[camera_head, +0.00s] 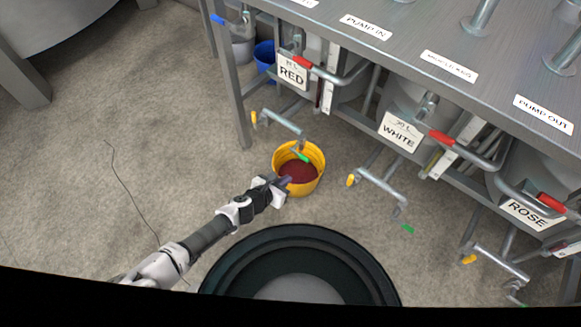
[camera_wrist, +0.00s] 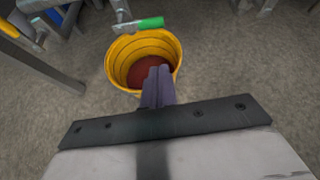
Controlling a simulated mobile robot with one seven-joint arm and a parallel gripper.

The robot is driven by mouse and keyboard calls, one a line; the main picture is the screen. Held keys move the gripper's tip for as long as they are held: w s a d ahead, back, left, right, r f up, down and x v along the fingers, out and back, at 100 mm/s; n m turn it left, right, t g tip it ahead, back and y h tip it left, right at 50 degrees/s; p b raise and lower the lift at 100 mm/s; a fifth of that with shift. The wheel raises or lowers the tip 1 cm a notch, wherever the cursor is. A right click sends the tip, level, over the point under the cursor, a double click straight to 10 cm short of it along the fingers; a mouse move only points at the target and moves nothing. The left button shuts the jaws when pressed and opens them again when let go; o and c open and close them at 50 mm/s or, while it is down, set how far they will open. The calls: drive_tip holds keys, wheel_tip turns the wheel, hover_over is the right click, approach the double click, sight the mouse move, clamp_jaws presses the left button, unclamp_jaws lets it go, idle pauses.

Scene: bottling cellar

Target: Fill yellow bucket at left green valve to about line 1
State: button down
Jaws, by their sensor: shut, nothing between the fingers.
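The yellow bucket (camera_head: 311,185) stands upright on the floor below the RED tank, with dark red liquid (camera_head: 299,171) in its bottom part. In the wrist view the bucket (camera_wrist: 112,66) shows ring lines inside, and red liquid (camera_wrist: 146,72) lies low in it. I cannot read which line the liquid reaches. The left green valve handle (camera_head: 300,155) sits on the pipe end above the bucket, and it also shows in the wrist view (camera_wrist: 151,23). No stream shows clearly. My gripper (camera_head: 285,181) is shut and empty at the bucket's near rim; its fingers (camera_wrist: 158,77) overlap the bucket in view.
The WHITE tank (camera_head: 401,131) and ROSE tank (camera_head: 529,212) stand to the right, with pipes and other green handles (camera_head: 407,228) sticking out low. A blue bucket (camera_head: 264,57) stands under the steel table (camera_head: 420,40). Floor at left is clear except a thin cable (camera_head: 133,194).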

drive_tip(key=w+d+f+m+b, duration=0.1)
drive_tip(key=w+d+f+b, duration=0.25)
drive_tip(key=w+f, duration=0.4)
drive_tip(key=shift+w+d+r+p, duration=0.1)
drive_tip(key=shift+r+p, duration=0.15)
drive_tip(key=shift+r, duration=0.6)
drive_tip(key=shift+d+r+p, duration=0.15)
drive_tip(key=shift+r+p, duration=0.1)
drive_tip(key=shift+r, duration=0.55)
drive_tip(key=shift+w+d+r+p, duration=0.1)
drive_tip(key=shift+r+p, duration=0.15)
drive_tip(key=shift+r, duration=0.6)
